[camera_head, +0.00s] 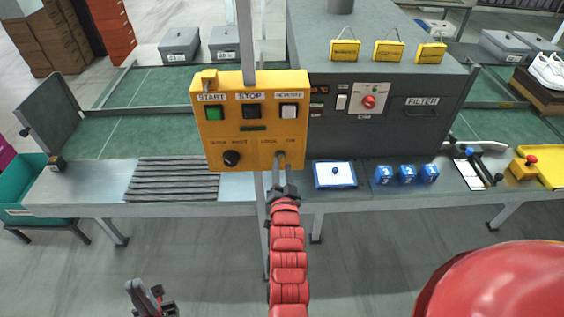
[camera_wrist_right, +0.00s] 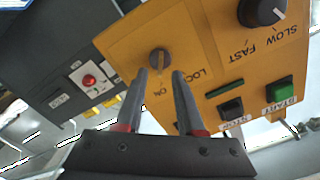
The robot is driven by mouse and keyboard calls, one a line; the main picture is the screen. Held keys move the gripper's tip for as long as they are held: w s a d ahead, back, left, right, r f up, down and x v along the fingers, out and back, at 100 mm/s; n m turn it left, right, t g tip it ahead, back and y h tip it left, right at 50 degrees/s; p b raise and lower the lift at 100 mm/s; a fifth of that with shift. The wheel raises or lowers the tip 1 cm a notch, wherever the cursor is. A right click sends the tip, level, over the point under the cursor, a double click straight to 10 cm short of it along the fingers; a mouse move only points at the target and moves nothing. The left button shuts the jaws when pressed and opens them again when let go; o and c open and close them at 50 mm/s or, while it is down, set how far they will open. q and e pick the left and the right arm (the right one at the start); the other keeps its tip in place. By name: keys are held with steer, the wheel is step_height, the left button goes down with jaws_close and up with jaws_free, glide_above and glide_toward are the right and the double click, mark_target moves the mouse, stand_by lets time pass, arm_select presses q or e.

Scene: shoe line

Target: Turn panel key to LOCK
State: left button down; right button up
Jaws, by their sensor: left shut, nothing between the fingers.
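The yellow control panel (camera_head: 220,128) stands on a post at the centre of the head view. Its small grey key (camera_wrist_right: 158,62) sits on a round base in the right wrist view, near the LOCK and ON labels. I cannot tell which label it points at. The right gripper's fingertips (camera_wrist_right: 159,72) are apart, one on each side of the key's line. I cannot tell whether they touch it. My left gripper (camera_head: 146,292) is shut and empty, low at the left.
The panel also carries a green START button (camera_head: 213,113), a black STOP button (camera_head: 251,112), a white button (camera_head: 289,111) and a black SLOW/FAST knob (camera_wrist_right: 262,10). Behind stands a dark machine (camera_head: 400,135) with a red button (camera_head: 369,102). Blue boxes (camera_head: 407,174) sit right on the bench.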

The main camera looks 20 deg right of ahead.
steer(key=shift+x, duration=0.85)
jaws_close()
